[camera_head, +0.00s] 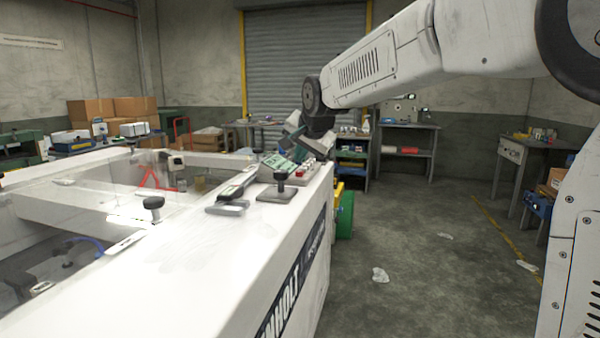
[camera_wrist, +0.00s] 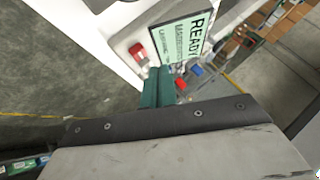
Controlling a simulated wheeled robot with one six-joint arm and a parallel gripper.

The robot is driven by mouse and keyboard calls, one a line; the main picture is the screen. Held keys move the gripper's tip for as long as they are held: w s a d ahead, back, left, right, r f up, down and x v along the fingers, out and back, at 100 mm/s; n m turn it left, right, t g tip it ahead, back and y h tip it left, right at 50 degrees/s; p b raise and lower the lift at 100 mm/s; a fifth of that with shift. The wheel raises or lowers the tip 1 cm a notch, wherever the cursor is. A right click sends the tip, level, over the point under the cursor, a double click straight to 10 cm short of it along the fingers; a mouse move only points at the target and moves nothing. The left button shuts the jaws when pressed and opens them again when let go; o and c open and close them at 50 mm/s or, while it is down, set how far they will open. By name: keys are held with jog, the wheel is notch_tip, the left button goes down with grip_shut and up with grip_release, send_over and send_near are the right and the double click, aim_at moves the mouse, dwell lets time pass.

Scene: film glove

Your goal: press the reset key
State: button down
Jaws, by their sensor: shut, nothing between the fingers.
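A control panel with a lit pale-green screen (camera_wrist: 180,42) shows in the wrist view, with large text "READY" and smaller lines. A red key (camera_wrist: 137,50) sits on the panel's pale face beside the screen. In the head view the panel's screen (camera_head: 277,162) and small keys (camera_head: 303,174) are at the far end of the white machine top. I cannot read any key label, so I cannot tell which is the reset key. My gripper (camera_wrist: 157,84) has teal fingers, shut and empty, just beside the panel's edge near the red key. It also shows above the panel (camera_head: 296,147); contact is not clear.
The white machine top (camera_head: 240,245) carries a black knob on a plate (camera_head: 279,186), a grey handheld device (camera_head: 233,192) and another black knob (camera_head: 153,205). Workbenches (camera_head: 408,128) stand behind. The floor (camera_head: 425,235) to the right is mostly open, with scattered scraps.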

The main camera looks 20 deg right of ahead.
aim_at(301, 177)
jog(key=shift+r, duration=2.1)
jog(key=s+f+n+g, duration=0.1)
jog(key=s+f, duration=0.1)
jog(key=s+f+n+g, duration=0.1)
jog(key=s+f, duration=0.1)
jog(key=s+f+n+g, duration=0.1)
jog(key=s+f, duration=0.1)
jog(key=f, duration=0.1)
jog(key=shift+s+d, duration=0.15)
jog(key=shift+d, duration=0.1)
jog(key=s+d+f+n+g, duration=0.1)
jog(key=s+f, duration=0.3)
jog(key=s, duration=0.8)
jog(key=s+d+f+n+g, duration=0.1)
jog(key=s+f, duration=0.3)
jog(key=s, duration=0.9)
jog(key=s+f+n+g, duration=0.3)
jog(key=s+f, duration=0.1)
jog(key=s, duration=0.8)
jog(key=shift+s+d+n, duration=0.3)
jog(key=shift+s+d, duration=0.05)
jog(key=shift+d, duration=0.05)
